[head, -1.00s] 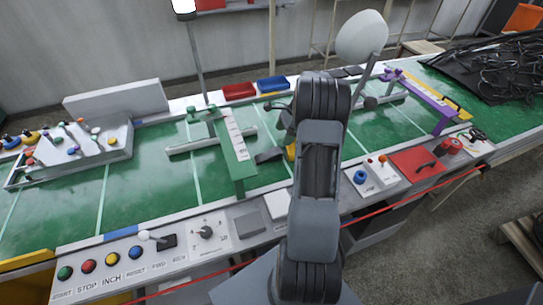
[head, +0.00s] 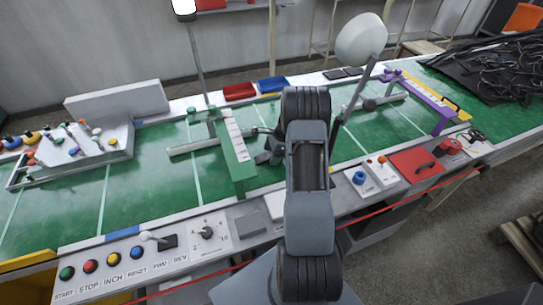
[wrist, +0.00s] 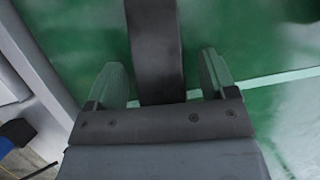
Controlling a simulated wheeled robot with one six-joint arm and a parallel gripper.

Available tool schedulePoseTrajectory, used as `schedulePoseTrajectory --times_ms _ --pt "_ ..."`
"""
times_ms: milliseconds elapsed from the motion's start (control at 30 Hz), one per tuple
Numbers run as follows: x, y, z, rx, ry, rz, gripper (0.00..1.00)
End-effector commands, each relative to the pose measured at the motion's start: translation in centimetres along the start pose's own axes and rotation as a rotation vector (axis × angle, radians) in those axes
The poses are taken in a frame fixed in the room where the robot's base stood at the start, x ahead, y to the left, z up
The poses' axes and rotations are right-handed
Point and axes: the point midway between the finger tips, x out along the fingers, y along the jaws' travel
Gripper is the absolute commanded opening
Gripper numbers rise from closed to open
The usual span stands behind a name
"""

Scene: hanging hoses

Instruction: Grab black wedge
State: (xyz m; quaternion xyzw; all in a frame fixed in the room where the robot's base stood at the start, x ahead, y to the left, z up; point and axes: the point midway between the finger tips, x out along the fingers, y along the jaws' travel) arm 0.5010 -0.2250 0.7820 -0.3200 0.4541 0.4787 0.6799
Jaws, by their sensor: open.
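In the wrist view the black wedge (wrist: 155,40) is a long dark bar. It runs down from the top edge between the two fingers of my gripper (wrist: 160,78). The fingers are open, one on each side of it, with a visible gap on both sides. The wedge's near end is hidden behind the gripper body. In the head view, a small dark part of the wedge (head: 263,157) shows on the green table just right of the green bar; my arm hides most of that spot.
The green bar with a white label strip (head: 238,160) stands close to the left of the wedge. A control panel with buttons and switches (head: 150,255) lines the front edge. Red (head: 239,92) and blue (head: 272,85) trays lie at the back.

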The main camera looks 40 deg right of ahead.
Motion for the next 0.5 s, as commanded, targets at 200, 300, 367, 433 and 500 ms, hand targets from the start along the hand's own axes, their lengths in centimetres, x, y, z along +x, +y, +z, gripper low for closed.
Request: schedulePoseTrajectory --times_ms 200,300,367,433,500 --pt "0.25 0.02 0.0 0.0 0.0 0.001 0.78" --pt "0.24 0.02 0.01 0.0 0.0 0.001 0.74" --pt "0.23 0.02 0.01 0.0 0.0 0.001 0.68" --pt "0.22 0.02 0.01 0.0 0.0 0.001 0.61" --pt "0.22 0.02 0.01 0.0 0.0 0.001 0.55"
